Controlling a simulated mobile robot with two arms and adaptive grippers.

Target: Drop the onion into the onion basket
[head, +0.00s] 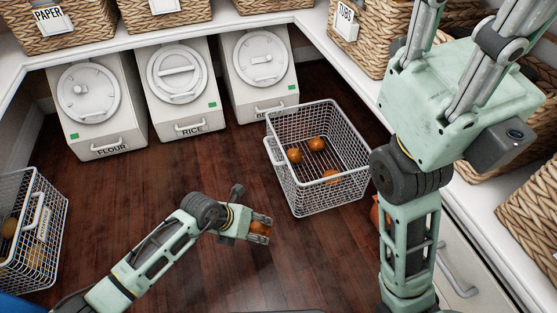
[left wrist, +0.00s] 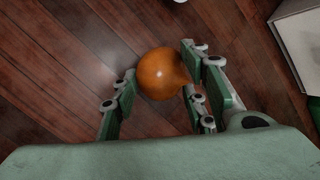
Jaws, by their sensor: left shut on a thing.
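My left gripper (head: 257,228) is shut on an orange-brown onion (head: 261,228) above the dark wood floor. The left wrist view shows the round onion (left wrist: 163,74) between the two fingers (left wrist: 160,88). A white wire basket (head: 318,205) stands on the floor behind and to the right of the held onion, with 3 onions (head: 316,144) inside. The held onion is outside this basket, in front of its near left corner. My right gripper (head: 462,40) is raised large at the upper right, with its fingertips cut off by the frame edge.
Bins marked flour (head: 112,146), rice (head: 192,127) and a partly hidden label (head: 270,108) stand behind. Another wire basket (head: 50,245) with yellowish items is at the far left. White shelves with wicker baskets (head: 365,40) bound the back and right. The middle floor is clear.

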